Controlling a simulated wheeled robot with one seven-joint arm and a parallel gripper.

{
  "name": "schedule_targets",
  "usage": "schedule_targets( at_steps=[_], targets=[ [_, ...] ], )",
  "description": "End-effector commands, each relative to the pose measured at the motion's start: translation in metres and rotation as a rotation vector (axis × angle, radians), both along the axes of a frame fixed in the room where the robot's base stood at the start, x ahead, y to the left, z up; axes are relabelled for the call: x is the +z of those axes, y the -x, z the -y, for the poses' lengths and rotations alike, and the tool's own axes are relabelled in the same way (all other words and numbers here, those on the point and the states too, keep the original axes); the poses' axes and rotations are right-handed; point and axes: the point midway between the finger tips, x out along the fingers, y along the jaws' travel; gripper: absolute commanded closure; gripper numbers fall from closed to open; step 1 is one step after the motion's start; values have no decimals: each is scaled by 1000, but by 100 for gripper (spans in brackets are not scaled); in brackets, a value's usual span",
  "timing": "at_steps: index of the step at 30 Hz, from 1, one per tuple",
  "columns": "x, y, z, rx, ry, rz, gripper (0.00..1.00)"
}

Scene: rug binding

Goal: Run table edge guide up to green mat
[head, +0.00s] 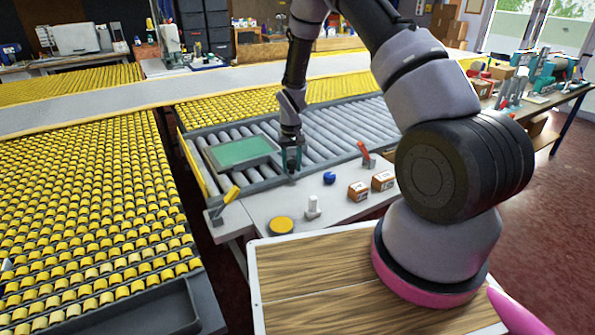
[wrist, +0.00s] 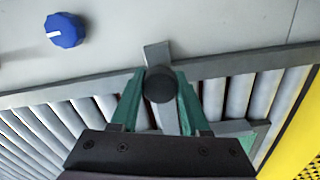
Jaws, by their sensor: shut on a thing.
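The green mat (head: 238,152) lies in a grey frame on the roller bed, to the left of my gripper. My gripper (head: 291,160) is down at the border between the roller bed and the grey table top. In the wrist view my gripper (wrist: 160,92) has its teal fingers shut on the dark round knob of the edge guide (wrist: 160,84). The guide's small grey plate (wrist: 156,53) reaches over the table edge rail (wrist: 80,88). Part of the green mat shows at the lower right of the wrist view (wrist: 246,142), apart from the guide and partly hidden by my gripper.
A blue knob (head: 329,178) stands on the table top (head: 262,205), with a white peg (head: 313,207), a yellow disc (head: 281,225) and two small boxes (head: 358,190). A red-handled lever (head: 364,152) is right of my gripper; a yellow-handled one (head: 230,196) is at the left corner.

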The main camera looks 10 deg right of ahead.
Motion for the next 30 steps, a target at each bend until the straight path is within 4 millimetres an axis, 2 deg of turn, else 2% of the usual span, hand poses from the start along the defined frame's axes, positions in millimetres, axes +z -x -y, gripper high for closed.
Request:
schedule_targets(
  at_steps=[7,8,9,10,22,26,30],
  targets=[
    [1,-1,0,0,0,0,100],
    [1,-1,0,0,0,0,50],
    [1,0,0,0,1,0,35],
    [1,0,0,0,1,0,24],
    [6,0,0,0,0,0,24],
    [25,-1,0,1,0,3,24],
    [54,-1,0,0,0,4,24]
  ],
)
